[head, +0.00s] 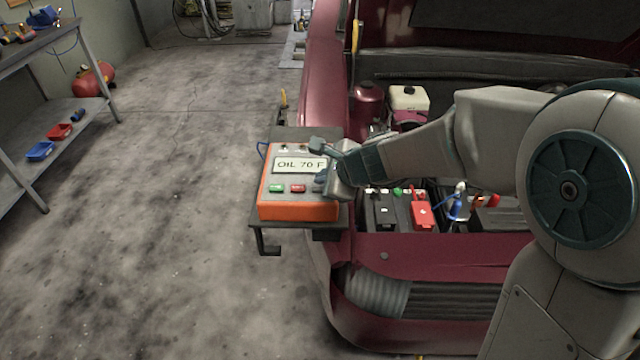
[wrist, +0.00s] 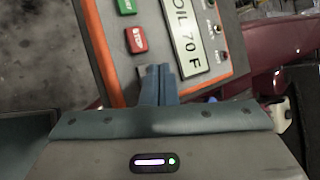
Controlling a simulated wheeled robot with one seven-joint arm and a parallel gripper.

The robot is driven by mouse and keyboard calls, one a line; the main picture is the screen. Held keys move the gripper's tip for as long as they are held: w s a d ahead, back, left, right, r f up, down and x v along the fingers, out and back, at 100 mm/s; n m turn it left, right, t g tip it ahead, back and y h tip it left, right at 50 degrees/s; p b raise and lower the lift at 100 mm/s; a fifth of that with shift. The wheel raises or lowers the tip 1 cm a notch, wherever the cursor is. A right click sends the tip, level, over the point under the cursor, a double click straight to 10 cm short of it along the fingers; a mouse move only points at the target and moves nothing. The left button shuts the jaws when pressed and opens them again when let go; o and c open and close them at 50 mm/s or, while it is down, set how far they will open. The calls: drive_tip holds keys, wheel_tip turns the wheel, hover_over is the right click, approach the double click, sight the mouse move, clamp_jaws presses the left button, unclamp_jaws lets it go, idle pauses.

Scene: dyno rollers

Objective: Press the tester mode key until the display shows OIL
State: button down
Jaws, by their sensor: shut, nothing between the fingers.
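The orange tester (head: 297,210) with a grey face sits on a small dark stand beside the car. Its display (head: 296,164) reads "OIL 70 F", and the same text shows in the wrist view (wrist: 186,38). A green key (head: 276,188) and a red key (head: 298,188) are below the display. No mode key is clearly visible; the face to the right of the red key is hidden by my gripper. My gripper (wrist: 158,72) is shut and empty, its fingertips over the tester's face next to the red key (wrist: 136,40). I cannot tell whether they touch it.
The dark red car (head: 430,255) with its open engine bay is to the right, with a battery (head: 382,208) and a red clamp (head: 424,212) near my arm. A workbench (head: 45,40) stands at the far left. The concrete floor between is clear.

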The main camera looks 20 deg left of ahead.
drive_tip(key=shift+r, duration=0.15)
wheel_tip(320, 180, up, 5)
drive_tip(key=p, duration=0.4)
drive_tip(key=shift+r+p, duration=0.1)
drive_tip(key=shift+p, duration=0.25)
idle(0.5)
drive_tip(key=s+d+n+h, duration=0.2)
drive_tip(key=s+d+n, duration=0.3)
drive_tip(key=d, duration=0.4)
drive_tip(key=s+d+r+n+g+h, duration=0.1)
drive_tip(key=s+d+n+h, duration=0.2)
drive_tip(key=d, duration=0.7)
drive_tip(key=s+d+r+n+g+h, duration=0.1)
drive_tip(key=s+d+n+h, duration=0.1)
drive_tip(key=s+d+n, duration=0.6)
drive_tip(key=s+d, duration=0.1)
drive_tip(key=s, duration=0.2)
drive_tip(key=shift+d+r+h, duration=0.25)
drive_tip(key=shift+d+h, duration=0.05)
drive_tip(key=shift+d, duration=0.1)
